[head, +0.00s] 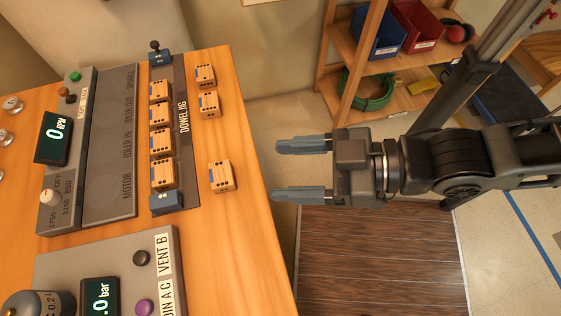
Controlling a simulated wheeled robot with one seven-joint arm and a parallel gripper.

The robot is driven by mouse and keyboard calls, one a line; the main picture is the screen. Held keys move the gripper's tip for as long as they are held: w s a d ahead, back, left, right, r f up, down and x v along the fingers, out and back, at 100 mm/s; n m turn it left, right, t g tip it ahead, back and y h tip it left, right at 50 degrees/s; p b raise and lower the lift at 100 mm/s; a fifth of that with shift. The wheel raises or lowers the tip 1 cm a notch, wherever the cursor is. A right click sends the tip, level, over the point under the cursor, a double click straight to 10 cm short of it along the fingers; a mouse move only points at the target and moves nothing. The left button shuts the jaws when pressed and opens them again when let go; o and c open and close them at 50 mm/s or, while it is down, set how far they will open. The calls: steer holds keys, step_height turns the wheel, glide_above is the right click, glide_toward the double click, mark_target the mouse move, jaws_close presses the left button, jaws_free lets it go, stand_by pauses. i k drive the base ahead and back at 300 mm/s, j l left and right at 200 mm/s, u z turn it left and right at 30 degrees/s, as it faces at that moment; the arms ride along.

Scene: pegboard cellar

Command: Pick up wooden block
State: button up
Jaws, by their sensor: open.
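Several small wooden blocks with blue marks are on the wooden bench at the left in the head view. Some stand in a row in the grey dowel jig (187,125), such as the top one (159,91) and the bottom one (164,176). Three lie loose on the bench to the right of the jig: an upper block (205,76), one just below it (208,105) and a lower one (221,177). My gripper (300,170) is open and empty. Its fingers point left, to the right of the bench edge and apart from every block.
The bench (232,240) also holds a speed control panel (65,150) and a vent panel (110,265). A wooden shelf (390,100) with a blue bin (378,32), a red bin (418,25) and a green hose coil (368,90) stands behind my arm. A brown mat (380,260) lies on the floor.

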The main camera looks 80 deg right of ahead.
mark_target(222, 175)
steer(key=z, duration=1)
steer(key=k+j+z, duration=0.35)
steer(key=k, duration=0.15)
steer(key=k+j+z, duration=0.1)
steer(key=k+z, duration=0.2)
steer(key=k, duration=0.2)
steer(key=j, duration=0.35)
steer(key=k+j, duration=0.15)
steer(key=j, duration=0.2)
